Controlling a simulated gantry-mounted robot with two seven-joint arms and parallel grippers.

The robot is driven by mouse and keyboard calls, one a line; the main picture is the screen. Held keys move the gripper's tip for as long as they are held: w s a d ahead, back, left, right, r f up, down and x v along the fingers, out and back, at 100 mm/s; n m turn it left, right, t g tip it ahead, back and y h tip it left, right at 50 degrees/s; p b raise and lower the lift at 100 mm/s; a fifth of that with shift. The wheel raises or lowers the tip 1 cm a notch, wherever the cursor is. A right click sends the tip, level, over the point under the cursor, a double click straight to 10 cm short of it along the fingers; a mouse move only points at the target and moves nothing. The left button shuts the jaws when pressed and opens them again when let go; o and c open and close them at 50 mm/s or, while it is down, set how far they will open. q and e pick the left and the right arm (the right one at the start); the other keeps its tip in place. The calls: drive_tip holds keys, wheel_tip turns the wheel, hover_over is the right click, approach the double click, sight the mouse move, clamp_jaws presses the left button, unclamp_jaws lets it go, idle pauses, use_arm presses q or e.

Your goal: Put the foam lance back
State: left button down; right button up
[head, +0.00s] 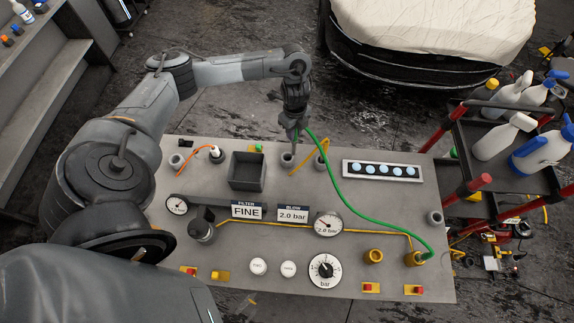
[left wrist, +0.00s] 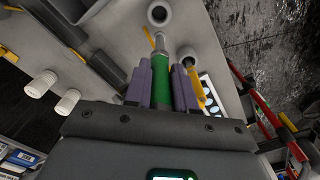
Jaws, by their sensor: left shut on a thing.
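My left gripper (head: 293,131) is above the back edge of the grey workbench (head: 330,195), pointing down. It is shut on the foam lance, whose green body (left wrist: 163,85) and silver nozzle end (left wrist: 160,45) show between the purple fingers in the left wrist view. A green hose (head: 345,190) runs from the gripper to a yellow fitting (head: 415,258) at the bench's right. A round grey holder (head: 287,160) with a dark opening is just below the gripper; the wrist view shows this holder (left wrist: 160,13) near the nozzle. Whether the tip touches it I cannot tell. My right gripper is out of view.
A yellow tool (head: 321,158) stands in the holder right of the lance. An orange-hosed tool (head: 216,154) and a square dark bin (head: 248,170) are to the left. A tray with light-blue discs (head: 383,170) lies right. A bottle cart (head: 500,150) stands beside the bench.

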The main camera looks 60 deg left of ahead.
use_arm(q)
wheel_tip(320, 180, down, 11)
drive_tip(key=s+a+b, duration=0.1)
drive_tip(key=a+b, duration=0.1)
drive_tip(key=shift+a+b, duration=0.2)
drive_tip(key=shift+b, duration=0.15)
drive_tip(key=shift+s, duration=0.1)
drive_tip(key=shift+f, duration=0.15)
drive_tip(key=c, duration=0.9)
unclamp_jaws()
drive_tip(key=shift+c, duration=0.2)
drive_tip(key=shift+r, duration=0.2)
